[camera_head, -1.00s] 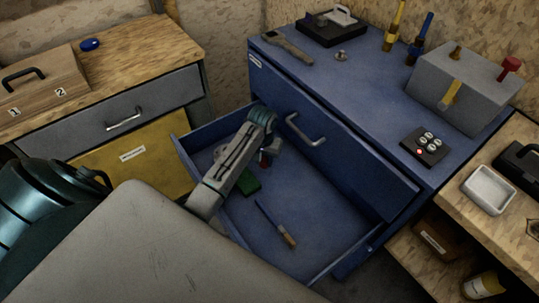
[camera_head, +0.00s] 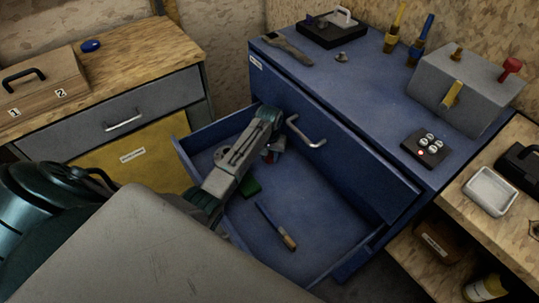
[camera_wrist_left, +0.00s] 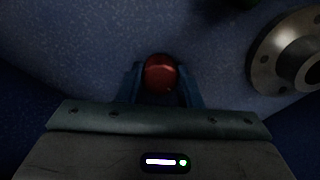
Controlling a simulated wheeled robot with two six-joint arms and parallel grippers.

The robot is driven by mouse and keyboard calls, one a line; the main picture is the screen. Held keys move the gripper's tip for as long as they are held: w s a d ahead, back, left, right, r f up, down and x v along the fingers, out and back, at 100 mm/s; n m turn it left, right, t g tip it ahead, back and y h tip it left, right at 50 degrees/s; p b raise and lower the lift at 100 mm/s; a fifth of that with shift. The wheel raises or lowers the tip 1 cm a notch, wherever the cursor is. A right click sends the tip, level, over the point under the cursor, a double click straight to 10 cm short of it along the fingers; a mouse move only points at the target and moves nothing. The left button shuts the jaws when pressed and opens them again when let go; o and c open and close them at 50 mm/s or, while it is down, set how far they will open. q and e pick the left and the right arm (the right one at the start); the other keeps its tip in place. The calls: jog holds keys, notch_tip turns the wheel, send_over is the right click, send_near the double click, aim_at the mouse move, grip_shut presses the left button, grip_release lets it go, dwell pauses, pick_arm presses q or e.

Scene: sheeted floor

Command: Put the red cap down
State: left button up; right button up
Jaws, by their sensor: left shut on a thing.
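The red cap (camera_wrist_left: 160,74) sits between the two blue fingertips of my left gripper (camera_wrist_left: 160,88) in the left wrist view. The gripper is shut on it. In the head view my left gripper (camera_head: 268,152) is down inside the open blue drawer (camera_head: 325,225), near its back left part. Whether the cap touches the drawer floor I cannot tell. My right gripper is not in view.
The drawer's front right floor is clear. The blue cabinet top (camera_head: 350,95) carries a grey box (camera_head: 465,90) and tools.

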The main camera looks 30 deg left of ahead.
aim_at(269, 156)
pick_arm(q)
jog(key=o, duration=1.2)
jog(key=shift+f, duration=0.1)
jog(key=shift+c, duration=0.2)
jog(key=shift+r, duration=3.9)
